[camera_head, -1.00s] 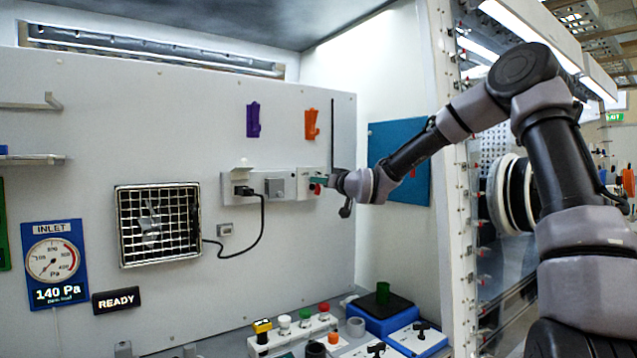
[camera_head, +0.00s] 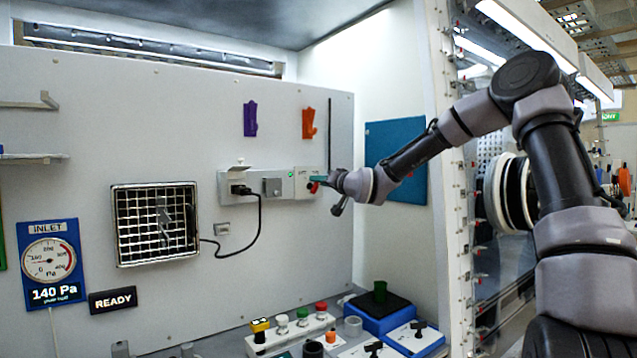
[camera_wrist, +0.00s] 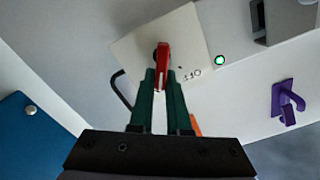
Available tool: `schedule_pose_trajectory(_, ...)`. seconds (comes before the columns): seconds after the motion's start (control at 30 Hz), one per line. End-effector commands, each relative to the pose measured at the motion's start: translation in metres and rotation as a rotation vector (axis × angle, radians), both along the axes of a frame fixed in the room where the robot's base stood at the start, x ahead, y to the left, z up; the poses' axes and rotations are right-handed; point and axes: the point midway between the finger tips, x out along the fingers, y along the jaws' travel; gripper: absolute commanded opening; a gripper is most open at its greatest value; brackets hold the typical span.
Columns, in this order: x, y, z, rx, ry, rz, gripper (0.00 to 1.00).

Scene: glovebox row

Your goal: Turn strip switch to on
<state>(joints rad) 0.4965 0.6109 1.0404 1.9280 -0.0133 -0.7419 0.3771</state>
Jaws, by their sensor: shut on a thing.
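The strip switch is a red handle (camera_wrist: 163,60) on a pale square plate (camera_wrist: 135,48) at the right end of the wall strip (camera_head: 250,187). In the wrist view the handle stands between the green fingertips of my gripper (camera_wrist: 161,78), which is shut on it. A green lamp (camera_wrist: 219,60) on the strip is lit. In the head view my gripper (camera_head: 318,181) reaches the strip from the right, and a bit of red shows under its fingers.
A black plug and cord (camera_head: 260,215) hang from the strip. Purple (camera_head: 250,119) and orange (camera_head: 308,123) hooks are on the wall above. A blue panel (camera_head: 398,150) is to the right. Several knobs and blocks stand on the bench below, with a blue box (camera_head: 372,318).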

Motion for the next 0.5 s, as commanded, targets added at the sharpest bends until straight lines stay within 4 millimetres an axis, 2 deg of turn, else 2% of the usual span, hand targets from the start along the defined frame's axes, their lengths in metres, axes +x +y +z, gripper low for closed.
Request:
schedule_pose_trajectory(0.1, 0.0001, -0.0005, -0.0011, -0.001, 0.003, -0.001, 0.00)
schedule_pose_trajectory(0.13, 0.0001, -0.0005, -0.0011, -0.001, 0.003, -0.001, 0.23)
schedule_pose_trajectory(0.2, 0.0001, -0.0005, -0.0011, 0.000, 0.002, -0.001, 0.45)
schedule_pose_trajectory(0.5, -0.0003, -0.0007, -0.0005, -0.001, 0.000, -0.001, 0.45)
